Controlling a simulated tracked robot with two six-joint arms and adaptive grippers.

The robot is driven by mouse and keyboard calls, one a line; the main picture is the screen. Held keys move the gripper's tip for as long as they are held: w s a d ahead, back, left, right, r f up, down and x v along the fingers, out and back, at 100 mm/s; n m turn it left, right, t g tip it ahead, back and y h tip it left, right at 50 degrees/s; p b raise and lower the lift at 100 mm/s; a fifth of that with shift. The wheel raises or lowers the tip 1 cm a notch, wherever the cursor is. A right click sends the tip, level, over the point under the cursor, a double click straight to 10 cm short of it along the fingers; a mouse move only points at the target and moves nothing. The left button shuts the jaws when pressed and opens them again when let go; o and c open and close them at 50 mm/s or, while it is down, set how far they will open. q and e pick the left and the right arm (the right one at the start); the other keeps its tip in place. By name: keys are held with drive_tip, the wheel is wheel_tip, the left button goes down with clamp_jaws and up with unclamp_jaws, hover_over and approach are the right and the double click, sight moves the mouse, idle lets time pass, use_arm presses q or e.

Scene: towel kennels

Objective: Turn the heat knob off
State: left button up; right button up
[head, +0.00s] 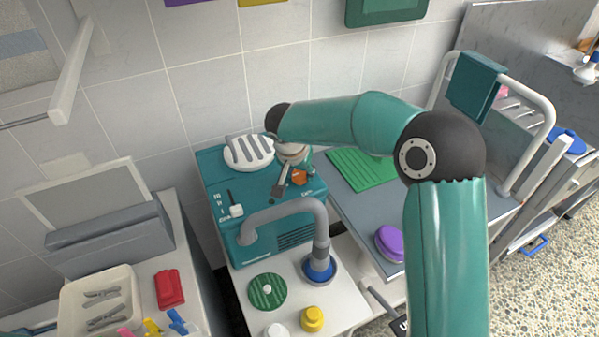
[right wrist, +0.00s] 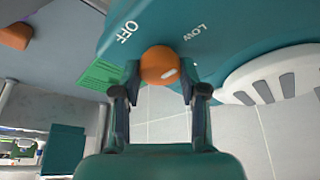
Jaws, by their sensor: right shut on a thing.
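The orange heat knob (head: 299,177) sits on top of the teal dryer unit (head: 216,176), near its right edge. In the right wrist view the knob (right wrist: 158,62) is between the two fingers of my right gripper (right wrist: 160,78), which is shut on it. OFF and LOW are printed on the teal panel (right wrist: 160,28) beside the knob. A short white mark on the knob lies toward its lower right in that view, not toward OFF. In the head view my right gripper (head: 287,183) reaches down at the knob and partly covers the panel. My left gripper is not in view.
A white slotted vent (head: 249,152) lies left of the knob, and a grey hose (head: 290,211) arches in front of the unit. A green ribbed mat (head: 363,168) lies to the right. A purple round thing (head: 390,243) sits on the grey table.

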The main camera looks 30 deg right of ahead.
drive_tip(key=shift+f+n+t+y+b, duration=0.1)
drive_tip(key=shift+n+t+y+b, duration=0.25)
drive_tip(key=shift+n+b, duration=0.6)
drive_tip(key=n, duration=0.3)
drive_tip(key=shift+d+t+y, duration=0.1)
drive_tip(key=shift+t+y, duration=0.15)
drive_tip(key=shift+y, duration=0.1)
drive_tip(key=shift+r+n+y+p, duration=0.25)
drive_tip(key=shift+n+y+p, duration=0.25)
drive_tip(key=shift+n, duration=0.75)
drive_tip(key=n+y+p, duration=0.1)
drive_tip(key=n+p, duration=0.1)
drive_tip(key=n, duration=0.1)
drive_tip(key=shift+d+n+y, duration=0.15)
drive_tip(key=shift+n+y, duration=0.15)
drive_tip(key=shift+n+y+p, duration=0.3)
drive_tip(key=shift+n+p, duration=0.05)
drive_tip(key=shift+n, duration=0.55)
drive_tip(key=shift+d+n+y, duration=0.1)
drive_tip(key=shift+n+y, duration=0.2)
drive_tip(key=shift+n, duration=0.6)
drive_tip(key=shift+w+f+n+g+y, duration=0.1)
drive_tip(key=shift+n+g+y, duration=0.35)
drive_tip(key=shift+n, duration=1.05)
